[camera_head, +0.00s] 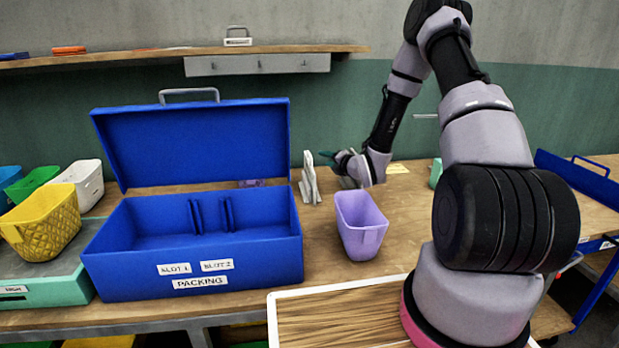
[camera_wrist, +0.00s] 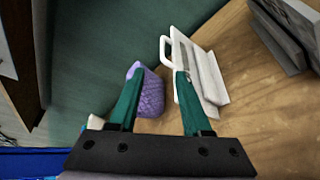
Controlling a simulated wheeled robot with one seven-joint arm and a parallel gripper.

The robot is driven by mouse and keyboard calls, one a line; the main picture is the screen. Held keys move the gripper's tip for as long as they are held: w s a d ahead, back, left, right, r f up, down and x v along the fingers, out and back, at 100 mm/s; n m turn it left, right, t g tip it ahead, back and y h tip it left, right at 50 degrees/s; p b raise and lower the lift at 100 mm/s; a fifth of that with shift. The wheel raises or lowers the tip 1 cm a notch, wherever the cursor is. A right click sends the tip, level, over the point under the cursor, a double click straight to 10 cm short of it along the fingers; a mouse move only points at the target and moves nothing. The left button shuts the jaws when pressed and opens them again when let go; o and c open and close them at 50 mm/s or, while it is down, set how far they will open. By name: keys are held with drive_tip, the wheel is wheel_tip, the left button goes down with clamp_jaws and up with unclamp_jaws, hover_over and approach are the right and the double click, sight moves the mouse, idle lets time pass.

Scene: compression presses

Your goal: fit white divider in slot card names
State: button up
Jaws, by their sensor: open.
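The white divider (camera_head: 310,180) stands upright on the wooden table, right of the blue packing box (camera_head: 125,275). In the wrist view the divider (camera_wrist: 207,75) shows a loop handle and a flat panel. My gripper (camera_head: 332,159) is beside the divider with its green fingers apart. In the wrist view my gripper (camera_wrist: 158,75) has its right finger overlapping the divider; I cannot tell whether they touch. The box is open, with dark blue ribs (camera_head: 211,215) inside and front labels SLOT1 (camera_head: 174,269) and SLOT2 (camera_head: 217,265). A small yellow card (camera_head: 397,168) lies behind my gripper, its text unreadable.
A lilac basket (camera_head: 361,225) stands right of the box. A purple textured container (camera_wrist: 150,98) is near the divider in the wrist view. Yellow (camera_head: 42,220) and white (camera_head: 83,184) baskets are at left. A shelf (camera_head: 140,55) runs above.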

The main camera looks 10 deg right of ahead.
hover_over(309, 173)
drive_tip(key=s+d, duration=0.1)
drive_tip(key=s, duration=0.1)
wheel_tip(309, 173, down, 3)
drive_tip(key=shift+s+d, duration=0.1)
drive_tip(key=shift+s, duration=0.05)
clamp_jaws()
drive_tip(key=shift+s+f, duration=0.15)
idle(1.2)
